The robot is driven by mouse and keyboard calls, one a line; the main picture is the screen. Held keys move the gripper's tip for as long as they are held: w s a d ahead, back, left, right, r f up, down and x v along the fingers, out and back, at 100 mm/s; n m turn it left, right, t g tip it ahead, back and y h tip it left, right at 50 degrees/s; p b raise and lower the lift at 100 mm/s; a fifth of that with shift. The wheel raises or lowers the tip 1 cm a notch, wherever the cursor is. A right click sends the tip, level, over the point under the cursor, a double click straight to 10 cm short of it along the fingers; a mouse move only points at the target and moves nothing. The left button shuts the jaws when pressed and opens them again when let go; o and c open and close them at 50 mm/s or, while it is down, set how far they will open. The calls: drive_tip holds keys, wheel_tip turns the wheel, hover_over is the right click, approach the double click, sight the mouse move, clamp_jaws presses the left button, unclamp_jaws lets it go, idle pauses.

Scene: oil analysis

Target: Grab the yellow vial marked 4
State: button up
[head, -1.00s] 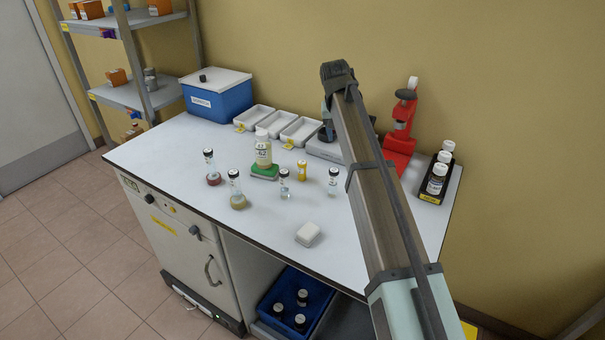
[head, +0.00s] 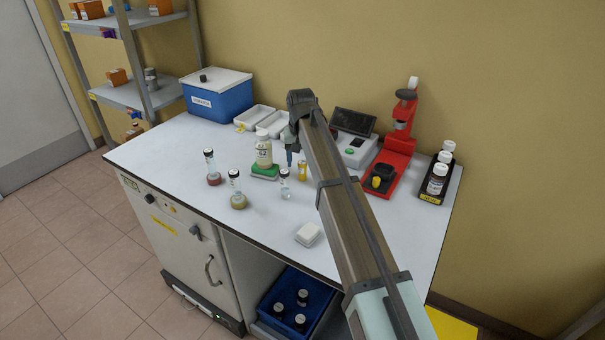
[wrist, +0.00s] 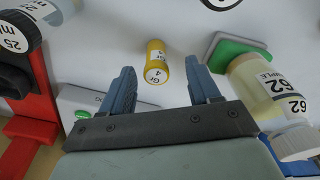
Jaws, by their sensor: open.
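The yellow vial marked 4 (wrist: 155,62) shows in the wrist view with its white "Gr 4" end facing the camera. It lies in line with the gap between my fingertips. In the head view the yellow vial (head: 302,171) stands on the white bench, partly beside my arm. My gripper (wrist: 160,75) is open and empty, its two blue fingers apart on either side of the vial's near end. I cannot tell how far above the vial it is. In the head view my gripper (head: 290,158) is just left of the vial, mostly seen from behind.
A bottle marked 62 (wrist: 258,88) by a green-topped block (wrist: 235,52) is close on the right in the wrist view. A red stand (head: 395,145) and a grey instrument (head: 352,145) are right of it in the head view. Clear vials (head: 285,184) stand nearby.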

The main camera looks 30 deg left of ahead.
sight(302, 170)
drive_tip(key=shift+w+f, duration=0.2)
drive_tip(key=shift+f, duration=0.75)
drive_tip(key=shift+w+f, duration=0.2)
drive_tip(key=shift+f, duration=0.8)
drive_tip(key=shift+w+f, duration=0.2)
drive_tip(key=shift+f, duration=0.75)
drive_tip(key=shift+c, duration=0.3)
drive_tip(key=c, duration=1)
drive_tip(key=shift+c, duration=0.2)
drive_tip(key=shift+r, duration=0.15)
